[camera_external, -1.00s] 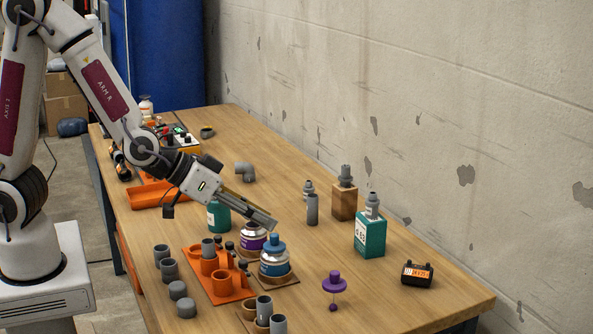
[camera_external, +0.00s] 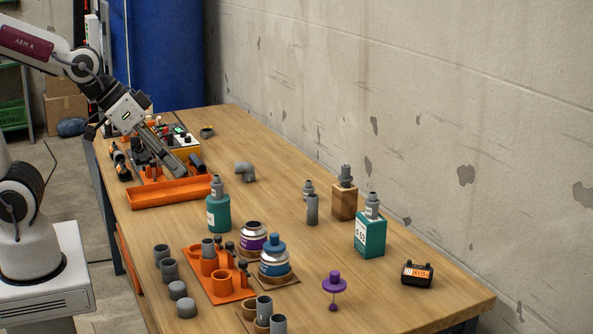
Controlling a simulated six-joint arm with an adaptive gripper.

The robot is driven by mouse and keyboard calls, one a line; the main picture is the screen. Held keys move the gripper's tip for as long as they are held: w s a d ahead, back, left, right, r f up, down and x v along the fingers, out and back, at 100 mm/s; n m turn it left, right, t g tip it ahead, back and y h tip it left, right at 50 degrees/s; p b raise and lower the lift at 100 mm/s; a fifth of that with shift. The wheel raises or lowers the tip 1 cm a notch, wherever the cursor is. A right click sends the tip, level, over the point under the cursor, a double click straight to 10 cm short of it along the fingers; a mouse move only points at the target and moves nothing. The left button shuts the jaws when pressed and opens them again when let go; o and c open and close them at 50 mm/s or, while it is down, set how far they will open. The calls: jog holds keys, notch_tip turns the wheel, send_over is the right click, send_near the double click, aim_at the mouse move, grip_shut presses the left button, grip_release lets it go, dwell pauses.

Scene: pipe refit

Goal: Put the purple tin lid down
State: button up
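My gripper (camera_external: 178,170) is far from both, at the back left by the orange tray (camera_external: 172,194). I see nothing held in it, but its fingers are too small and side-on to tell open from shut.
A blue-capped tin (camera_external: 274,258) stands beside the purple-labelled tin. An orange fixture (camera_external: 220,292) with grey pipe pieces is left of them.

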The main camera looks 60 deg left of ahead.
jog(key=s+a+r+g+y, duration=0.1)
jog(key=s+a+y, duration=0.1)
jog(key=s+a, duration=0.5)
jog(key=s, duration=0.4)
jog(key=shift+r+n+g, duration=0.25)
jog(key=shift+n+g, duration=0.05)
jog(key=shift+n, duration=0.1)
jog(key=shift+s, duration=0.1)
dwell(0.5)
